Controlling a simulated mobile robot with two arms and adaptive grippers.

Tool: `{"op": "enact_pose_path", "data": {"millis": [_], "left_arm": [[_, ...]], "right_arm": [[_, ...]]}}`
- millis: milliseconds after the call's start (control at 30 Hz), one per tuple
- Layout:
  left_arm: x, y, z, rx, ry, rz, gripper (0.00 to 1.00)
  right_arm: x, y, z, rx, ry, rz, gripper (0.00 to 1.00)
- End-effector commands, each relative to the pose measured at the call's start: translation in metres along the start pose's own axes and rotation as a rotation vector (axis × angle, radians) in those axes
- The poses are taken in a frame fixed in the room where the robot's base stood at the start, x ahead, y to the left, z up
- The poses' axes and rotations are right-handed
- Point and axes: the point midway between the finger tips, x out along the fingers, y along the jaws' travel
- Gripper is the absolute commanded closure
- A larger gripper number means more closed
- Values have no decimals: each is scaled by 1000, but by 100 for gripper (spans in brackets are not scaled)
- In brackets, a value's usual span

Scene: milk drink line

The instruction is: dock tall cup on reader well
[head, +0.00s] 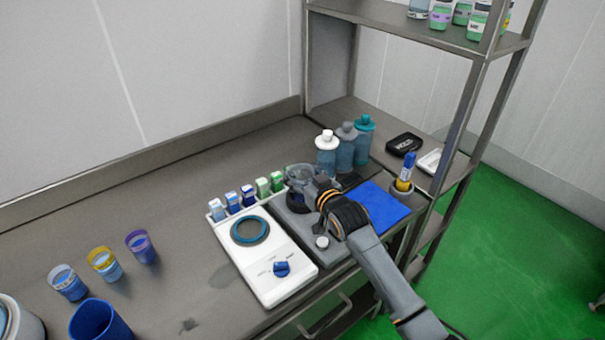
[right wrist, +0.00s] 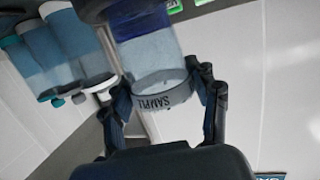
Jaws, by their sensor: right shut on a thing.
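My right gripper (head: 310,188) is shut on a clear, pale-blue tall cup (head: 297,172). In the right wrist view, the cup (right wrist: 152,58) has a grey band lettered SAMPLE, with the gripper's fingers (right wrist: 165,88) on both sides. The cup is over the back of a dark grey unit (head: 338,250) with a small pale knob. My left gripper is out of view.
A white unit (head: 284,253) with a teal ring and blue knob stands left of the grey unit. Several small cartons (head: 247,196) line its back. Bottles (head: 345,150) stand close behind my gripper. A blue mat (head: 383,204) lies to the right. Cups (head: 103,264) stand at left.

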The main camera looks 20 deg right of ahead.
Motion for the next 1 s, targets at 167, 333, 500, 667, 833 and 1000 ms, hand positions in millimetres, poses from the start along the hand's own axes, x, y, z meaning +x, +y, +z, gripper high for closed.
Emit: {"op": "enact_pose_path", "data": {"millis": [167,333,500,667,833,1000], "left_arm": [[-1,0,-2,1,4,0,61],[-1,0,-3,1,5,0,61],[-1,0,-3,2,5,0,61],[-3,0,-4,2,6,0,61],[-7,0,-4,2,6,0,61],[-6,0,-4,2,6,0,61]], "right_arm": [[0,0,0,0,0,0,73],[0,0,0,0,1,0,73],[0,0,0,0,1,0,73],[0,0,-1,0,1,0,73],[-1,0,-1,0,0,0,73],[0,0,0,0,1,0,73]]}}
